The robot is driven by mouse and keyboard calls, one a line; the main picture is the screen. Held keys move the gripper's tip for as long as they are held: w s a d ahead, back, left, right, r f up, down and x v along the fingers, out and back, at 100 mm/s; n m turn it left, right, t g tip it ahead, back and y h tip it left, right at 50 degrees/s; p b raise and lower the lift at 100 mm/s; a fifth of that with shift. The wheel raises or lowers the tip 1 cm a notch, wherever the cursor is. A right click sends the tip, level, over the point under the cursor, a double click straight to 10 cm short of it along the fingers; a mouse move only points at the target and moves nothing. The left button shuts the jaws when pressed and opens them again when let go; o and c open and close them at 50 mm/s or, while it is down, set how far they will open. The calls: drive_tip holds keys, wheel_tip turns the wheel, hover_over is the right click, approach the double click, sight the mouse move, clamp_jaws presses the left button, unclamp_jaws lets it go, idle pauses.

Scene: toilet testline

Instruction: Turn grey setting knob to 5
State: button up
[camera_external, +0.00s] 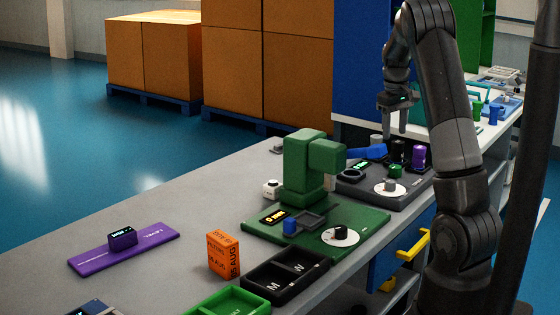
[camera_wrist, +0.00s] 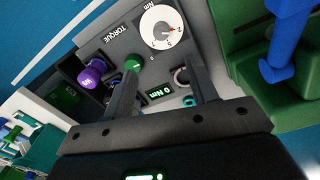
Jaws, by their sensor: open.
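The grey setting knob (camera_wrist: 162,29) sits in the middle of a white numbered dial (camera_wrist: 149,20) marked Nm. Its red pointer seems to face the side of the dial near the 2. In the external view the grey knob (camera_external: 391,185) stands on the near part of the dark grey torque station (camera_external: 361,193). My gripper (camera_external: 396,130) is open and empty, pointing down above the far part of that station. In the wrist view my gripper (camera_wrist: 160,80) has its fingers spread, with the knob and dial beyond them, untouched. The display (camera_wrist: 160,92) reads 0 Nm.
A green button (camera_wrist: 134,63) and a purple cylinder (camera_wrist: 92,72) are near the dial. A green press (camera_external: 305,165) with another dial stands to the left. Several cylinders crowd the station's back.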

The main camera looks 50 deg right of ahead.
sight(390, 181)
drive_tip(key=f, duration=1.6)
drive_tip(key=shift+d, duration=0.2)
drive_tip(key=shift+c, duration=0.5)
drive_tip(key=c, duration=0.9)
drive_tip(key=shift+m, duration=0.3)
drive_tip(key=m, duration=0.5)
drive_tip(key=shift+w+m, duration=0.1)
drive_tip(key=shift+m, duration=0.2)
drive_tip(key=m, duration=0.5)
drive_tip(key=shift+m, duration=0.4)
